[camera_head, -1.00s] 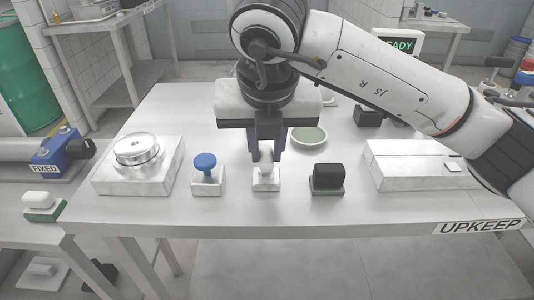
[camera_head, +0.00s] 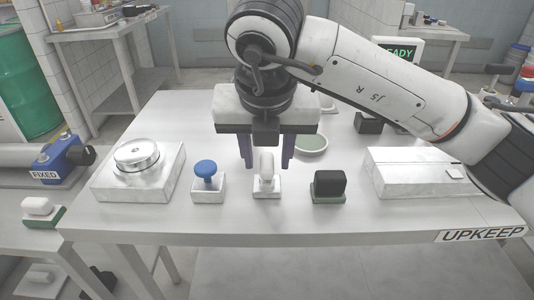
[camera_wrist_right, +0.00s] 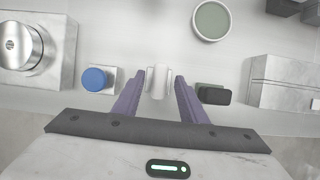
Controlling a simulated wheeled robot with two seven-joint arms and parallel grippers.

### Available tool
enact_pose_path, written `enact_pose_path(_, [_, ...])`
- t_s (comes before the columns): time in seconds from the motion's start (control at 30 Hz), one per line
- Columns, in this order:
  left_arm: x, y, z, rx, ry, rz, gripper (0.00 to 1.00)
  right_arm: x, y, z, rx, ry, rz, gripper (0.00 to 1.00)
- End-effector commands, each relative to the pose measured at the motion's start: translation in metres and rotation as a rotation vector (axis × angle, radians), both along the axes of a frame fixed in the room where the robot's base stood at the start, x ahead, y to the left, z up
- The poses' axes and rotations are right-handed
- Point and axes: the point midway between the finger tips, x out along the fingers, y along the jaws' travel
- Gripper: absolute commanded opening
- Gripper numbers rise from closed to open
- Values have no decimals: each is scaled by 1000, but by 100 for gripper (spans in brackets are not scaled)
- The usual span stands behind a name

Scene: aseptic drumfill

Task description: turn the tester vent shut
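A white upright handle on a small white base (camera_head: 267,188) stands near the table's front edge; nothing marks it by name as the tester vent. My right gripper (camera_head: 268,163) is open, its two purple fingers apart on either side of the handle with gaps. The right wrist view shows the handle (camera_wrist_right: 158,83) between the spread fingers, clear of both. To its left is a blue knob (camera_head: 206,168) on a white base. A silver round cap (camera_head: 137,154) sits on a white block further left. My left gripper is out of view.
A black block on a green base (camera_head: 329,185) stands right of the handle. A green round dish (camera_head: 311,145) lies behind it. A long white box (camera_head: 415,172) is at the right. The UPKEEP table's front strip (camera_head: 300,225) is clear.

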Motion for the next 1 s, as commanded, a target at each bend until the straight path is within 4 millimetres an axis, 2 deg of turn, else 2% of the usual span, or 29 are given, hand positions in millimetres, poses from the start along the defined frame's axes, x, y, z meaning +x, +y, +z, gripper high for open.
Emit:
enact_pose_path(0.17, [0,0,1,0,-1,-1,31,-3,1,9,1,-2,2,38])
enact_pose_path(0.63, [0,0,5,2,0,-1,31,-34,1,86,0,-4,0,38])
enact_pose_path(0.8, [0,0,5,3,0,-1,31,-39,1,95,0,-1,-1,38])
enact_pose_path(1.0, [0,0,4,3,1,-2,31,-40,1,95,0,0,-1,38])
